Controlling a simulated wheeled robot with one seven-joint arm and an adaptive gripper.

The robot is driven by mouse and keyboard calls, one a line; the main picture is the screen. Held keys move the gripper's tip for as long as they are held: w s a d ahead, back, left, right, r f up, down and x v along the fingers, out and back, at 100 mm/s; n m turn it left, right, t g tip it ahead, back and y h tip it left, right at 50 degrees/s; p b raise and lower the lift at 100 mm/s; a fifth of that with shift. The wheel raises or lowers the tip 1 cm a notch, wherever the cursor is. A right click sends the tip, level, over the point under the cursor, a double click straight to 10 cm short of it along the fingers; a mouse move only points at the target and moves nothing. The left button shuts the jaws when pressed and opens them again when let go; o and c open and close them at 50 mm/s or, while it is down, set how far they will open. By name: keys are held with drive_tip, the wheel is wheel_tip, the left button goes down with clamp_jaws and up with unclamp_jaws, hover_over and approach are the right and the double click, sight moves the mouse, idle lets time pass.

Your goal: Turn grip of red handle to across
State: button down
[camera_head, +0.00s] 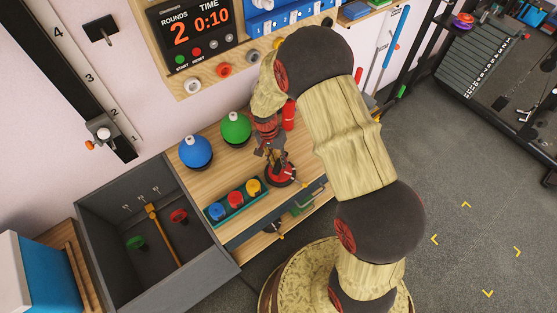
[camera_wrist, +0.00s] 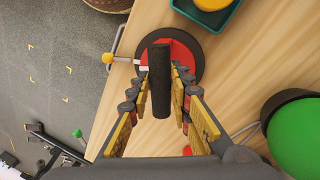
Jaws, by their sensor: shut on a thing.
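The red handle is a round red disc on a dark round base, set on the wooden bench top; its red disc shows in the wrist view (camera_wrist: 182,50). Its dark bar-like grip (camera_wrist: 160,85) stands up from the disc toward the wrist camera. A short white mark lies on the disc beside the grip. In the head view the red handle (camera_head: 283,176) is partly covered by my gripper (camera_head: 275,163), which reaches down onto it. In the wrist view my fingers stand on both sides of the grip, shut on it. The exact contact is hard to see.
A teal tray (camera_head: 239,209) with blue, red and yellow knobs lies left of the handle. Blue (camera_head: 195,150) and green (camera_head: 236,126) domes stand behind. A grey open box (camera_head: 100,200) stands further left.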

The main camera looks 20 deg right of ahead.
drive_tip(key=n+p, duration=0.1)
drive_tip(key=n, duration=0.2)
drive_tip(key=shift+r+t, duration=0.1)
drive_tip(key=shift+t, duration=0.2)
drive_tip(key=n+p, duration=0.1)
drive_tip(key=n, duration=0.4)
drive_tip(key=shift+s+d+t+h+p, duration=0.15)
drive_tip(key=shift+t+h+p, duration=0.15)
drive_tip(key=shift+t+p, duration=0.1)
drive_tip(key=n+p, duration=0.1)
drive_tip(key=n, duration=0.3)
drive_tip(key=shift+s+d+t, duration=0.1)
drive_tip(key=shift+d+t, duration=0.05)
drive_tip(key=shift+t, duration=0.25)
drive_tip(key=shift+d+n+t+p, duration=0.1)
drive_tip(key=shift+n+t+p, duration=0.35)
drive_tip(key=shift+n, duration=1.65)
drive_tip(key=c, duration=1.6)
unclamp_jaws()
